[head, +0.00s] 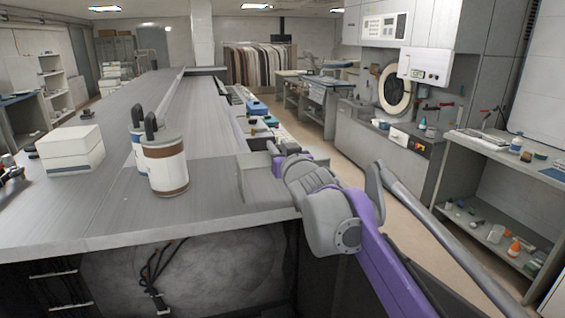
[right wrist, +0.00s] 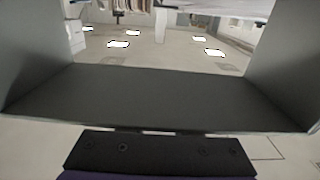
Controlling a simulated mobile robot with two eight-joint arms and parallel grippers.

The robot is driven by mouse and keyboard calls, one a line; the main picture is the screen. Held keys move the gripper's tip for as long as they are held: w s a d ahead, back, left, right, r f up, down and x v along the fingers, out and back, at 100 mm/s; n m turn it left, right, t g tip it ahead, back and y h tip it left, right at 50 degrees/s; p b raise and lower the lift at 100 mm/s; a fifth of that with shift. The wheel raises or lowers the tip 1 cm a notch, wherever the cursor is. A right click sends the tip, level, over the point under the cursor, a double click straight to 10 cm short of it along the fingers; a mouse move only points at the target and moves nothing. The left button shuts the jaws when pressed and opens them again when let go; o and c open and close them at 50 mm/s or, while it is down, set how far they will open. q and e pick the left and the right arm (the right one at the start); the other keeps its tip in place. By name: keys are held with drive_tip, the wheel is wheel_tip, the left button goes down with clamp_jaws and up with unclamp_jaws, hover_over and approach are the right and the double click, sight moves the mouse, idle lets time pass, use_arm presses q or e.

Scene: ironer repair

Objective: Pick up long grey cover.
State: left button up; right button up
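A long grey panel (head: 190,105) runs away from me along the right part of the grey work surface. It may be the long grey cover, but I cannot tell for sure. My right gripper (head: 262,180) is at the right edge of the surface, near that panel's near end. In the right wrist view its grey fingers (right wrist: 160,55) stand wide apart at the left and right, with nothing between them. That view appears upside down, with ceiling lights between the fingers. My left gripper is not in view.
A white-and-brown canister (head: 165,168), a similar one behind it and a white box (head: 70,148) stand on the left of the surface. Dark cables (head: 157,272) hang below its front. A shelf unit (head: 500,195) with bottles stands right. The aisle floor (head: 410,230) is clear.

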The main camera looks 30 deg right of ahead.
clamp_jaws()
drive_tip(key=shift+r, duration=0.1)
wheel_tip(320, 180, up, 10)
drive_tip(key=p, duration=0.1)
